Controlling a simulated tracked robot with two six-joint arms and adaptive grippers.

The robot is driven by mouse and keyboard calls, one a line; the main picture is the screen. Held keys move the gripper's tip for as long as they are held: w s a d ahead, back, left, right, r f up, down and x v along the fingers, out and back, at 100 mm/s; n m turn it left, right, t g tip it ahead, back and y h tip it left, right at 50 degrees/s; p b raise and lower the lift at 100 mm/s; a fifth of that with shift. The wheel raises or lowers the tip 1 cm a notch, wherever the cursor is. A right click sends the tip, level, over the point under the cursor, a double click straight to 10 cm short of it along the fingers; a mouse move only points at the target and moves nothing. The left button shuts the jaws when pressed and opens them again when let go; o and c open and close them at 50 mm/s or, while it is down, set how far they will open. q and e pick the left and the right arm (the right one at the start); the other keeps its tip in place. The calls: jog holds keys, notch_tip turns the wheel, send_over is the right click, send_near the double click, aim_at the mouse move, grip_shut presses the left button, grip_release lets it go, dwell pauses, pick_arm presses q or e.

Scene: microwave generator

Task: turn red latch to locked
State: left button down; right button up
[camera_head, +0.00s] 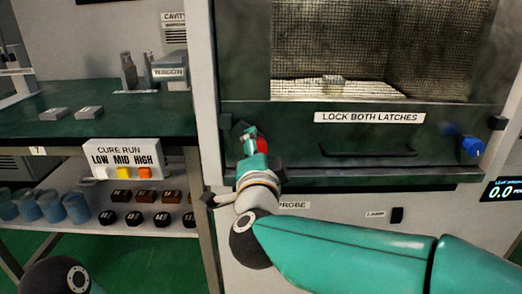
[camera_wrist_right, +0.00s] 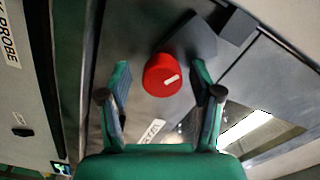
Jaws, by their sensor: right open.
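The red latch (camera_head: 262,146) is on the left of the dark panel under the chamber window, partly hidden by my right gripper (camera_head: 250,140). In the right wrist view the red latch (camera_wrist_right: 160,80) is a round red knob with a short white mark, which points sideways and slightly up. My right gripper (camera_wrist_right: 161,68) is open, one finger on each side of the knob. Gaps show between fingers and knob, so it is not gripped. The blue latch (camera_head: 471,147) is at the panel's right end. Only a piece of my left arm shows at the lower left; its gripper is out of view.
A dark handle (camera_head: 368,151) runs across the panel below the "LOCK BOTH LATCHES" label (camera_head: 366,118). Dark blocks stick out near both latches. At left, a green bench (camera_head: 90,128) carries small grey blocks, with a shelf of cups and dark pieces below.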

jog(key=s, duration=1.2)
